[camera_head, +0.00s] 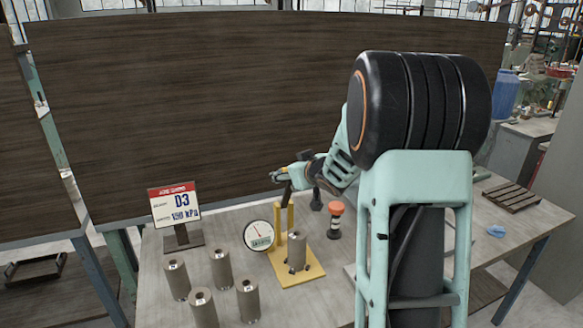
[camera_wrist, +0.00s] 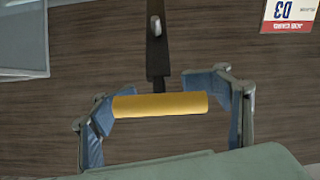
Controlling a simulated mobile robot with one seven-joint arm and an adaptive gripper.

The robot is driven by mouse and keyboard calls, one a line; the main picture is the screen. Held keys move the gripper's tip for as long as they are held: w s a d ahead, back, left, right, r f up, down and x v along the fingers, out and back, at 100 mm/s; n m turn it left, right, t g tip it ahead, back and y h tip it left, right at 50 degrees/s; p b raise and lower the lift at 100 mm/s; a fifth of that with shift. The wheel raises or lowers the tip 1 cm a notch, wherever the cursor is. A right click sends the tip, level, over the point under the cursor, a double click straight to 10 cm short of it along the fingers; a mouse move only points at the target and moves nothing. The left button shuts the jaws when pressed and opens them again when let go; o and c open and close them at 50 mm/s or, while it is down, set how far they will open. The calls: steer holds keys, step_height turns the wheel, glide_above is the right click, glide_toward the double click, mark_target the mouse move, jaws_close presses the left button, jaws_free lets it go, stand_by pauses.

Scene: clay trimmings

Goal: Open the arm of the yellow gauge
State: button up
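The yellow gauge (camera_head: 302,274) stands on the table, with a yellow base, upright yellow posts and a round white dial at its left. A grey clay cylinder (camera_head: 297,252) stands on its base. Its dark arm (camera_head: 288,195) rises from the posts toward my gripper (camera_head: 284,174). In the wrist view, the arm (camera_wrist: 157,50) meets a yellow crossbar handle (camera_wrist: 160,105). The handle lies lengthwise between the spread blue-padded fingers of my gripper (camera_wrist: 165,97). The left finger overlaps the handle's left end; I cannot tell whether they touch. The fingertips are small and partly hidden in the head view.
A sign reading D3 (camera_head: 176,205) stands behind left. Several loose grey cylinders (camera_head: 220,268) stand left of the gauge. An orange-topped object (camera_head: 335,212) stands close behind right. A slatted rack (camera_head: 511,196) and a blue item (camera_head: 496,231) lie at the right.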

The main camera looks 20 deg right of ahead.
steer(key=shift+o, duration=1.2)
steer(key=shift+w, duration=0.1)
steer(key=o, duration=0.4)
steer(key=shift+r, duration=0.1)
steer(key=shift+o, duration=0.2)
steer(key=v, duration=1.2)
steer(key=shift+c, duration=0.5)
